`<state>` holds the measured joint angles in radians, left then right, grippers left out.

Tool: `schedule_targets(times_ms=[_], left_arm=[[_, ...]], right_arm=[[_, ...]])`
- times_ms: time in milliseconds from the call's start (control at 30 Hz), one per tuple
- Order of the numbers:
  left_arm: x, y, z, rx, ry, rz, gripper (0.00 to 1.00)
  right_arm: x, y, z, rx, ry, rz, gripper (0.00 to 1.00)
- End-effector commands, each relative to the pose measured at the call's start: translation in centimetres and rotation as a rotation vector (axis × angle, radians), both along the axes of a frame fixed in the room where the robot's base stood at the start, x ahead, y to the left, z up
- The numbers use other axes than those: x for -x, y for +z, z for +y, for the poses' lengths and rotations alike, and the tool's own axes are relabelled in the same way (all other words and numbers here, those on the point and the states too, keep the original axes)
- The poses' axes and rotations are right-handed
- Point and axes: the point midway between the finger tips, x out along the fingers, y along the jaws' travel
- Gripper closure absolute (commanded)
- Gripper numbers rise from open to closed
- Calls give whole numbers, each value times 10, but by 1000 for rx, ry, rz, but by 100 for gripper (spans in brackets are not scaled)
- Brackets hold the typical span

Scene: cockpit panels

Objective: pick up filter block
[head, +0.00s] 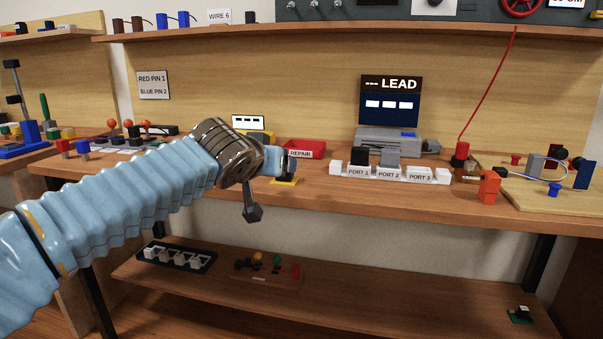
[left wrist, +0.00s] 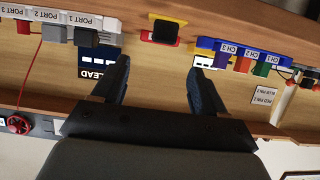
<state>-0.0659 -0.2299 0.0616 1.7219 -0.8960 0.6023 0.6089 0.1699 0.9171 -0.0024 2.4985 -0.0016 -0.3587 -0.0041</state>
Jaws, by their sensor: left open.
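A black block (left wrist: 165,32) stands on a yellow pad in the left wrist view, beyond my fingertips and roughly between them; no label names it as the filter block. In the head view the yellow pad (head: 284,181) shows below my left gripper (head: 287,165), which hides most of the block. My left gripper (left wrist: 156,72) is open and empty, fingers apart. A black block (head: 360,156) and a grey block (head: 390,158) stand at the labelled port strip (head: 403,174), to the right of the gripper. My right gripper is in neither view.
A red REPAIR tray (head: 305,149) lies just behind the pad. A grey machine (head: 388,140) stands behind the ports. A blue channel holder (left wrist: 235,47) is right of the pad in the wrist view. A lower shelf (head: 350,290) runs underneath.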

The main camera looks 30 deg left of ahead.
Motion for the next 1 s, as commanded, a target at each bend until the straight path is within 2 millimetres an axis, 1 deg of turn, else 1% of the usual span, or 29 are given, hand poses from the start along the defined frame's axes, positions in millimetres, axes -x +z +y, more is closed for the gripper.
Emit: schedule_targets(times_ms=[33, 200, 300, 467, 600, 700, 800, 1000], left_arm=[[-12, -6, 2, -2, -1, 6, 28], [-43, -19, 10, 0, -2, 4, 28], [-54, -23, 13, 0, -2, 4, 28], [-65, -28, 16, 0, -2, 4, 28], [-85, -36, 25, -1, -2, 5, 28], [-98, -42, 28, -1, -3, 4, 28], [-103, -45, 29, -1, -3, 3, 28], [-104, -45, 30, -1, -3, 2, 28]], right_arm=[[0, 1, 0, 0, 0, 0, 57], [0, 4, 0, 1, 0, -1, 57], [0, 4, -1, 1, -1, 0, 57], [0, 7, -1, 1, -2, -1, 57], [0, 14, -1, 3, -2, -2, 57], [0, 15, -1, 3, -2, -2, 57], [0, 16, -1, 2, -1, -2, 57], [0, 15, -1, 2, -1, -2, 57]])
